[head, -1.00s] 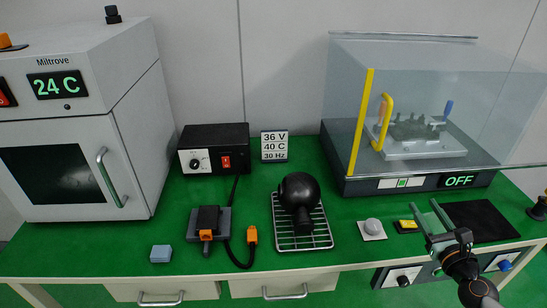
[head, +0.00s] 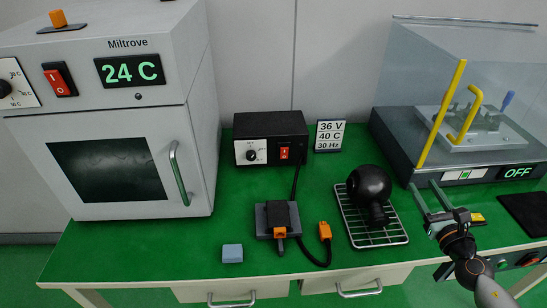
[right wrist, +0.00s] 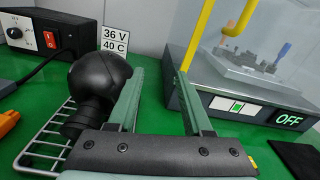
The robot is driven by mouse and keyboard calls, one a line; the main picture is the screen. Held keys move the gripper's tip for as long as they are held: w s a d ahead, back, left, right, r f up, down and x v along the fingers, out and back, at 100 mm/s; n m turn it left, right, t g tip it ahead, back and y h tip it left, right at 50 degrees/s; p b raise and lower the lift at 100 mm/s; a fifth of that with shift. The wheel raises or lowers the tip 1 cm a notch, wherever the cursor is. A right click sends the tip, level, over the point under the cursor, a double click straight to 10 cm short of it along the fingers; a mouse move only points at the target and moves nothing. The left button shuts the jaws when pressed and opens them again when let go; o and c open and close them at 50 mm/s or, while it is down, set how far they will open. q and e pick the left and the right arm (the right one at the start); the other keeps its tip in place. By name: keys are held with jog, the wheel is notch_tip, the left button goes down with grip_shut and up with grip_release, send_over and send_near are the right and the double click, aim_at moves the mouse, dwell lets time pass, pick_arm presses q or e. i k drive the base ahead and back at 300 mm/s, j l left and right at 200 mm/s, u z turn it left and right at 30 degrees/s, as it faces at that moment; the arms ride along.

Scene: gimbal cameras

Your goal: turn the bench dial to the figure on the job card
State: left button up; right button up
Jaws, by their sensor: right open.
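The job card (head: 330,136) stands at the back of the bench and reads 36 V, 40 C, 30 Hz; its top two lines show in the right wrist view (right wrist: 115,40). A black box (head: 285,130) left of it has a white-faced dial (head: 252,155) and a red switch. The oven (head: 120,150) at left displays 24 C; its black dial (head: 5,88) is cut by the picture edge, with C marks. The pointers are too small or cut off to read. My right gripper (head: 423,187) is open and empty, right of the black ball-shaped camera (head: 369,184). My left gripper is out of view.
The camera rests on a wire rack (head: 378,236). A clear-hooded machine (head: 445,165) showing OFF stands at right. A grey block with a black and orange tool (head: 278,218), an orange plug (head: 325,231) and a blue block (head: 232,253) lie in front.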

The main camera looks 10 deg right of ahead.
aim_at(251, 155)
jog(key=i+j, duration=0.15)
jog(key=j, duration=0.25)
jog(key=i+j, duration=0.1)
jog(key=j, duration=0.3)
jog(key=i+j, duration=0.15)
jog(key=j, duration=0.25)
jog(key=i+j, duration=0.15)
jog(key=j, duration=0.25)
jog(key=i+j, duration=0.1)
jog(key=j, duration=0.3)
